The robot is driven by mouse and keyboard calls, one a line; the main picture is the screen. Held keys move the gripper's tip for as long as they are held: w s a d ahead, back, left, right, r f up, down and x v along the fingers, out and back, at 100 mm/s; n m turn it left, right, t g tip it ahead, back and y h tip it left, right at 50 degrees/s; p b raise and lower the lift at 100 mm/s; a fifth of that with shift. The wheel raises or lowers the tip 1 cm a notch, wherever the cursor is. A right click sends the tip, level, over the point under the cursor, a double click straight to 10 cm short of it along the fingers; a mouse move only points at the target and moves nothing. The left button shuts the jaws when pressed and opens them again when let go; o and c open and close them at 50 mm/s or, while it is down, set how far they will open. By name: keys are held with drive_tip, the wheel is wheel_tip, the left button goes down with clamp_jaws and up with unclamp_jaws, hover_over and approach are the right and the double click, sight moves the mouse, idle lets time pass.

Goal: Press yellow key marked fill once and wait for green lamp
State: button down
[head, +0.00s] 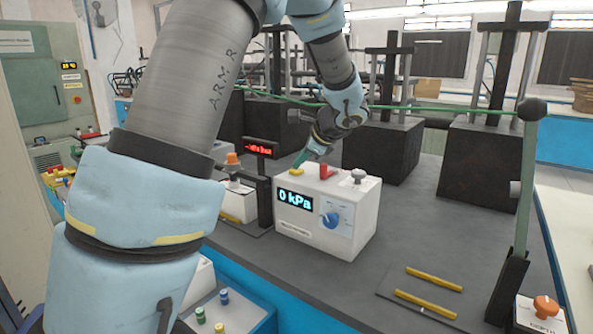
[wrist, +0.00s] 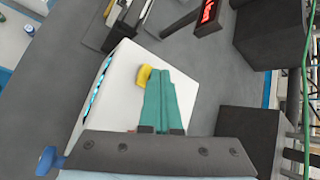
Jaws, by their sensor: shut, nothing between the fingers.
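A white box (head: 345,240) stands on the dark bench, with a display reading 0 kPa and a blue dial (head: 331,219) on its front. A yellow key (head: 296,172) sits on its top at the left; no marking on it is legible. It also shows in the wrist view (wrist: 143,77). My gripper (head: 299,164) is shut and empty, its green fingers pointing down at the yellow key. In the wrist view the fingertips (wrist: 159,71) appear right beside the key and partly overlap it; I cannot tell whether they touch it. I see no lit green lamp.
A red piece (head: 325,170) and a grey knob (head: 359,176) stand on the same box top. A red-lit sign (head: 261,147) on a post stands left of it. A tall green lever (head: 526,180) rises at the right.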

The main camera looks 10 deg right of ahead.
sight(300, 170)
idle(0.4)
drive_tip(key=shift+r+p, duration=0.6)
drive_tip(key=shift+r, duration=0.15)
wheel_tip(300, 170, up, 5)
drive_tip(key=p, duration=0.4)
drive_tip(key=shift+r, duration=0.1)
idle(0.4)
